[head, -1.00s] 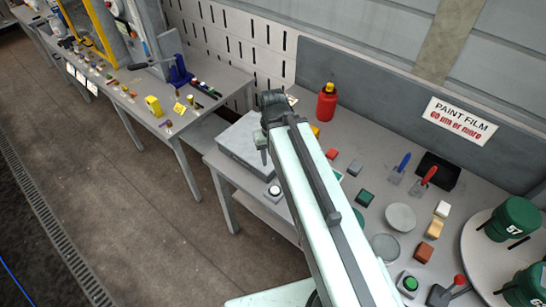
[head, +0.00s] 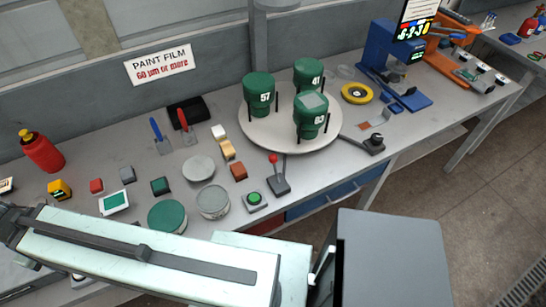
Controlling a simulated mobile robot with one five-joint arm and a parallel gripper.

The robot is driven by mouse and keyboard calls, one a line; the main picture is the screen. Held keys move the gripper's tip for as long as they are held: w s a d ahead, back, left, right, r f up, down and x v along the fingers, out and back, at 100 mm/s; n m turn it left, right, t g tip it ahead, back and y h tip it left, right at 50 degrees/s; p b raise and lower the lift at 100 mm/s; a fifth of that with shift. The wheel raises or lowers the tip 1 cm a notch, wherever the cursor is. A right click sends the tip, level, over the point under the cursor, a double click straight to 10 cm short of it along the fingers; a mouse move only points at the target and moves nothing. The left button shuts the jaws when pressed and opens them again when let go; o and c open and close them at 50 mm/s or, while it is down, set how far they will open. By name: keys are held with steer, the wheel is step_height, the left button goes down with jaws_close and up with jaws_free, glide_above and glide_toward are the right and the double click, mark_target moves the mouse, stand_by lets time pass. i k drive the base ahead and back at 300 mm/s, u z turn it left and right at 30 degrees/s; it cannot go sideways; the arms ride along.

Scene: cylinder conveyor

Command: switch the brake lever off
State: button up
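The lever with a red knob (head: 273,160) stands on a small grey base (head: 279,186) near the table's front edge, just right of a green push button (head: 254,199). Its stick is tilted up and slightly left in the picture. A second dark control (head: 373,144) with a round top sits further right by the edge; I cannot tell from its look whether it is also a lever. My arm lies across the lower left, well apart from the lever, its far end at the left picture edge. My gripper's fingers do not show.
A round turntable (head: 265,133) with green numbered containers (head: 258,93) stands behind the lever. Left of it are grey discs (head: 198,168), a green disc (head: 167,216), small blocks and a red bottle (head: 42,151). A blue machine (head: 380,55) stands at back right.

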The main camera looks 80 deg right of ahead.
mark_target(272, 158)
steer(key=z, duration=0.1)
steer(key=k, duration=0.4)
steer(key=z, duration=2.15)
